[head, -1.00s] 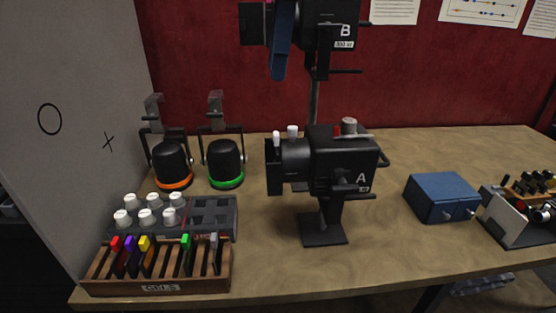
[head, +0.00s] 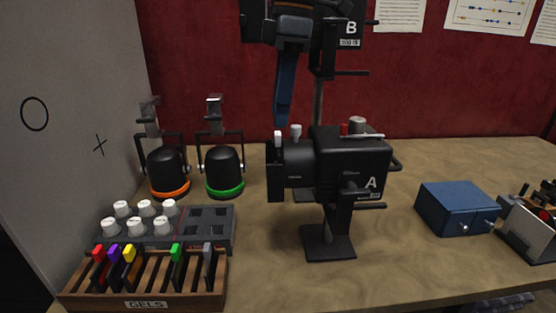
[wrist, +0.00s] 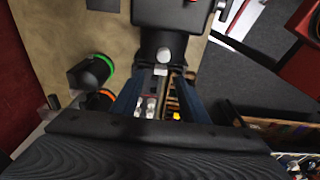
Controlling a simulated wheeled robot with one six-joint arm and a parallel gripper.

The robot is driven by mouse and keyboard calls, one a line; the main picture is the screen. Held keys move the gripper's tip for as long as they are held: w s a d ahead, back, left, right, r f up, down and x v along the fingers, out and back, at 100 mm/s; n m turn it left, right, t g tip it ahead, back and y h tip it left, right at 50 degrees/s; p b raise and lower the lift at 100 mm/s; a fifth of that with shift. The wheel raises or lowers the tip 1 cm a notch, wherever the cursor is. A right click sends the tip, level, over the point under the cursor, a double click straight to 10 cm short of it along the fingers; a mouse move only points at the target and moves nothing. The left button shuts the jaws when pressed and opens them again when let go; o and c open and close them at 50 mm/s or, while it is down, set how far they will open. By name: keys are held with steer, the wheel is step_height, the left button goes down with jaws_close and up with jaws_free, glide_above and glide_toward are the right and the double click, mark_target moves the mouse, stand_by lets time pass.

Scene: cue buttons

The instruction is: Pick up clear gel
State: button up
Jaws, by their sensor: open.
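A white tab (head: 278,139) stands up at the front end of the black lamp marked A (head: 345,160); it looks like a gel's handle, but whether that gel is clear I cannot tell. In the wrist view this tab (wrist: 160,70) lies between my fingertips. My gripper (head: 281,122) points down with blue fingers just above the lamp's front. In the wrist view my gripper (wrist: 161,78) is open, its fingers apart on either side of the tab. A wooden GELS rack (head: 185,299) holds red, purple, yellow, green and grey (head: 208,252) tabbed gels.
A second white knob (head: 296,132) stands on lamp A's barrel. Lamp B (head: 345,30) hangs above it. Two black lamps with orange (head: 170,189) and green (head: 225,187) rings stand left. A blue box (head: 455,208) is at right. Bare table lies between.

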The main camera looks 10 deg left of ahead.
mark_target(278, 133)
step_height(278, 133, down, 4)
steer(key=shift+a+f+p, duration=0.1)
steer(key=shift+a+p, duration=0.05)
steer(key=shift+p, duration=0.4)
steer(key=shift+c, duration=0.2)
jaws_close()
step_height(278, 133, up, 18)
steer(key=b, duration=0.2)
stand_by(0.3)
